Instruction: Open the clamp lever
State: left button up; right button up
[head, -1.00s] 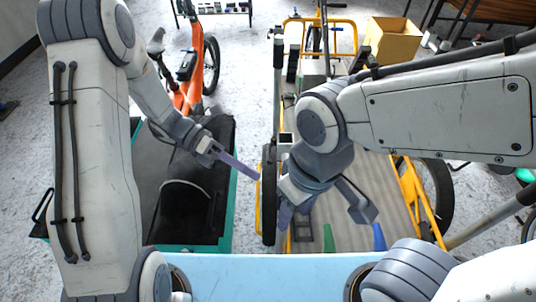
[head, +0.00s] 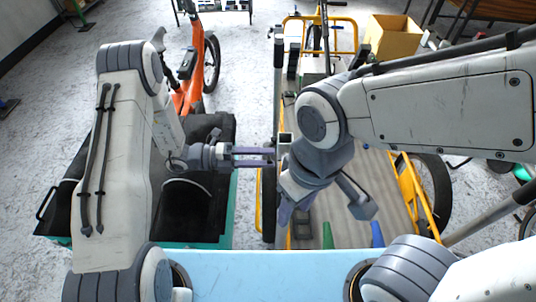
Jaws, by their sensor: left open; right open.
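I cannot make out the clamp lever for certain. An upright metal post (head: 277,90) stands at the left edge of the yellow-framed cargo bike, with a small block (head: 286,139) low on it. My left gripper (head: 272,157) points right, open, its two fingers one above the other with a gap between. Its tips are close to the post's lower part; I cannot tell whether they touch. My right gripper (head: 326,213) is open and empty above the cargo bed, its fingers spread wide. My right wrist hides part of the bike near the post.
The ribbed cargo bed (head: 350,235) holds a green piece (head: 328,236) and a blue piece (head: 377,234). A yellow side rail (head: 412,190) and a wheel (head: 436,185) are at right. A black-and-teal cargo box (head: 225,215) is at left, an orange bike (head: 188,98) behind it.

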pick_arm(q)
jog(key=shift+d, duration=0.7)
grip_shut()
dwell(1.0)
